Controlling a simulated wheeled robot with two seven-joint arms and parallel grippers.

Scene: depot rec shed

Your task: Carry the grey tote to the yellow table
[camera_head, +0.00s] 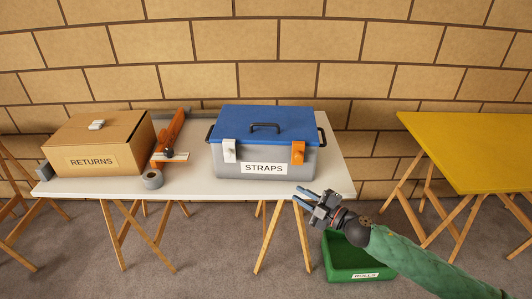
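The grey tote (223,186) stands upright on the white table. It is labelled STRAPS and has a closed blue lid (235,120) with a black top handle, a white latch at front left, an orange latch at front right and a black handle on each side. The yellow table (490,150) stands apart at the right; its visible top is bare. My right gripper (302,196) is in front of the white table's edge, below and right of the tote and apart from it. Its fingers look open with nothing between them. My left gripper is not in view.
The white table (190,187) also bears a cardboard RETURNS box (120,135), an orange tool (170,137) and a grey tape roll (152,180). A green bin (342,258) marked ROLLS sits on the floor below my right arm. A floor gap separates the tables; a block wall stands behind.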

